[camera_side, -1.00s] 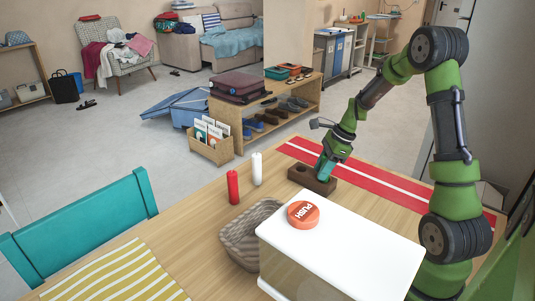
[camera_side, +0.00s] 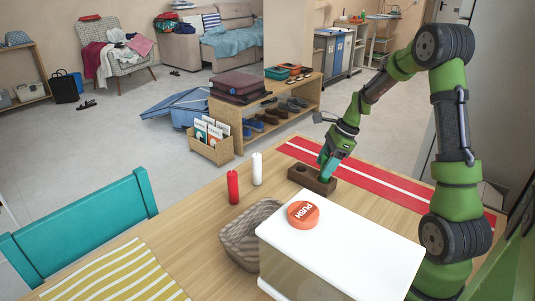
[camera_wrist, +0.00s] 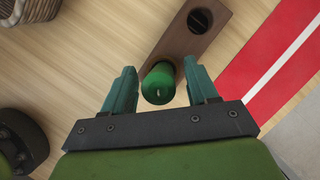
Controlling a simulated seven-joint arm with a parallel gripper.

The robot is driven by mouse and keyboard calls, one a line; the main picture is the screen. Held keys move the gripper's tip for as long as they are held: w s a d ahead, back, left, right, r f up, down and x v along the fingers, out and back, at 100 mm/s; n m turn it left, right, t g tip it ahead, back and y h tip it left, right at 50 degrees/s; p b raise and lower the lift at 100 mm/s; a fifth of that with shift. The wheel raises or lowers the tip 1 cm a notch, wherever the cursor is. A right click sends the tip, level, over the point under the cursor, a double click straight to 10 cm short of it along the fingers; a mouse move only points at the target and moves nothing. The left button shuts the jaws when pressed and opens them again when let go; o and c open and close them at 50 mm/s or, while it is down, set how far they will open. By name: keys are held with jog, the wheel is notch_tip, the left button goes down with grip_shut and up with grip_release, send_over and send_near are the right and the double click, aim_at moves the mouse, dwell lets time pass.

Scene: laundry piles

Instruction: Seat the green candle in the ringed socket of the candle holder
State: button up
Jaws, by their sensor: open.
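The green candle (camera_wrist: 158,85) is seen from above in the wrist view, over the near end of the brown candle holder (camera_wrist: 188,42). It appears upright at that end, but its base and how deep it sits are hidden. The holder's other socket (camera_wrist: 200,20) is dark and empty; I cannot make out clearly which socket is ringed. My gripper (camera_wrist: 160,68) is open, with its teal fingers apart on either side of the candle. In the side view my gripper (camera_side: 327,174) is low over the right end of the holder (camera_side: 300,176), covering the candle.
A red candle (camera_side: 233,187) and a white candle (camera_side: 257,169) stand left of the holder. A red striped runner (camera_side: 385,185) lies behind.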

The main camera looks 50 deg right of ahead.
jog(key=v, duration=1)
jog(key=s+a+r+n+t+h, duration=0.1)
jog(key=a+r+n, duration=0.5)
jog(key=a+n, duration=0.5)
jog(key=s+a+r+n+t, duration=0.1)
jog(key=s+a+n, duration=0.3)
jog(key=a+n, duration=0.2)
jog(key=s+a+r+n+t, duration=0.1)
jog(key=s+a+n, duration=0.3)
jog(key=a, duration=0.5)
jog(key=shift+s+n+t, duration=0.3)
jog(key=shift+n+t, duration=0.2)
jog(key=shift+n, duration=0.5)
